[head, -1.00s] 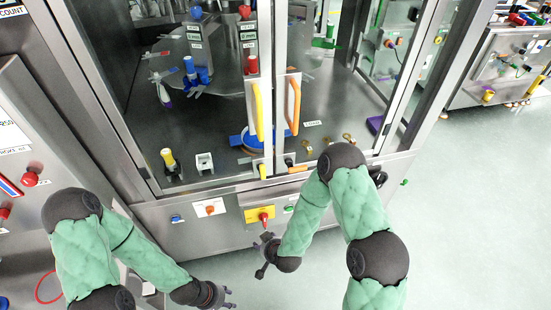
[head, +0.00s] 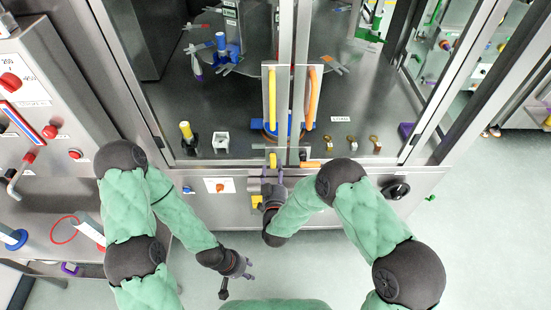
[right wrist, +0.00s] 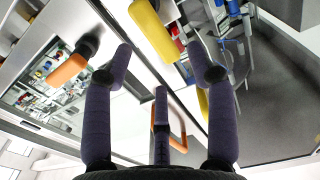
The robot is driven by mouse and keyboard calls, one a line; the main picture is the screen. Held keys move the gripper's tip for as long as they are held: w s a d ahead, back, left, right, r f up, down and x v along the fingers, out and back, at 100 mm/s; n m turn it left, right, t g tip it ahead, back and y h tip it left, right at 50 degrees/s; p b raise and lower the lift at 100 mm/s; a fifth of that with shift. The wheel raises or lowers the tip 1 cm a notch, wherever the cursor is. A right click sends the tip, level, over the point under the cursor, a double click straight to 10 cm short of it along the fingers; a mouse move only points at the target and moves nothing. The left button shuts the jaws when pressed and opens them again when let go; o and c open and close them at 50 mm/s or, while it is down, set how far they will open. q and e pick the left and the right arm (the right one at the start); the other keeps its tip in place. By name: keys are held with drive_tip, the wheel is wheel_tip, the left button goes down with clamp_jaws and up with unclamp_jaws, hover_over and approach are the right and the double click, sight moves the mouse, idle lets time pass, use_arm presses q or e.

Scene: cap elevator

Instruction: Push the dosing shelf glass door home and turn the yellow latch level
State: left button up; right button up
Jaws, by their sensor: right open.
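The left glass door (head: 215,85), with a long yellow handle (head: 272,98), is at the middle front of the cabinet. Whether it is fully shut I cannot tell. The yellow latch (head: 272,160) below that handle looks upright, not level. My right gripper (head: 272,182) is open just below and in front of the latch. In the right wrist view the yellow latch (right wrist: 153,28) is beyond the spread fingers (right wrist: 160,75), with nothing held. The yellow handle (right wrist: 203,103) also shows there, partly hidden. My left gripper (head: 238,276) is open and empty, low in front of the cabinet.
The right door's orange handle (head: 312,98) and level orange latch (head: 310,164) are close beside the yellow ones. A black knob (head: 396,190) sits on the lower right panel. A console with red knobs (head: 75,154) stands left. The floor at right is clear.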

drive_tip(key=w, duration=0.6)
drive_tip(key=shift+b, duration=0.3)
clamp_jaws()
